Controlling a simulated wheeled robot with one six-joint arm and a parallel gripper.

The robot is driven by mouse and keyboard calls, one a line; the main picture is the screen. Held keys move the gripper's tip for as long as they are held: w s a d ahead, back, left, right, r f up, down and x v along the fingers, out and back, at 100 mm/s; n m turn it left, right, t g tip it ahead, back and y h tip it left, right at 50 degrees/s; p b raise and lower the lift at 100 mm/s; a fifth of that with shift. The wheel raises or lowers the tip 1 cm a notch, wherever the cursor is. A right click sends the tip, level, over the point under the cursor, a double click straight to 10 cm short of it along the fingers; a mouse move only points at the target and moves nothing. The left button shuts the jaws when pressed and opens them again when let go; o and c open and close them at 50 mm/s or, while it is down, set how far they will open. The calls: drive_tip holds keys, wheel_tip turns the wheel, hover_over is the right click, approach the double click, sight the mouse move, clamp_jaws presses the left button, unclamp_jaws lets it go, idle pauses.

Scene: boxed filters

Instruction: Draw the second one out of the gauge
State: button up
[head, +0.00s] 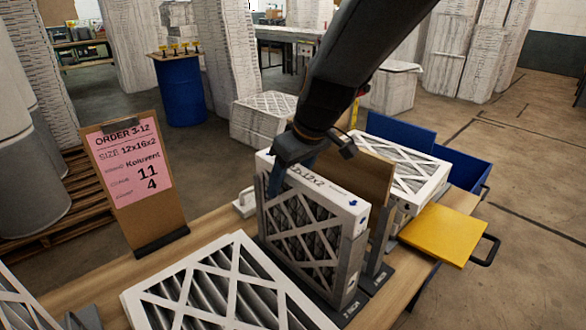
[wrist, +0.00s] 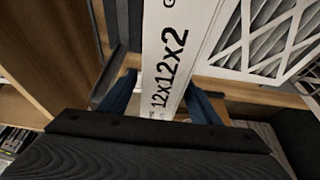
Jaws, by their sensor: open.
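A white-framed pleated filter (head: 302,236) stands upright in the gauge (head: 379,279), a dark-based stand with marked slots on the bench. Its top edge is printed 12x12x2, clearest in the wrist view (wrist: 168,70). My gripper (head: 291,178) is open over that top edge, toward its left end. In the wrist view, the blue fingers of my gripper (wrist: 162,102) are on both sides of the frame, with gaps visible. Whether either finger touches it I cannot tell. The filter's far face is hidden.
An order card (head: 131,175) reads SIZE 12x16x2 on a clipboard at left. A large filter (head: 222,290) lies in front. A wooden panel (head: 366,172), another filter (head: 412,170), a yellow plate (head: 440,234) and a blue bin (head: 468,170) are at right.

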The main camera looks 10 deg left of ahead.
drive_tip(key=shift+x, duration=1.5)
drive_tip(key=c, duration=1.3)
drive_tip(key=shift+r+p, duration=0.15)
drive_tip(key=shift+p, duration=0.15)
drive_tip(key=shift+r, duration=0.35)
drive_tip(key=shift+r+p, duration=2.6)
drive_tip(key=shift+r, duration=0.95)
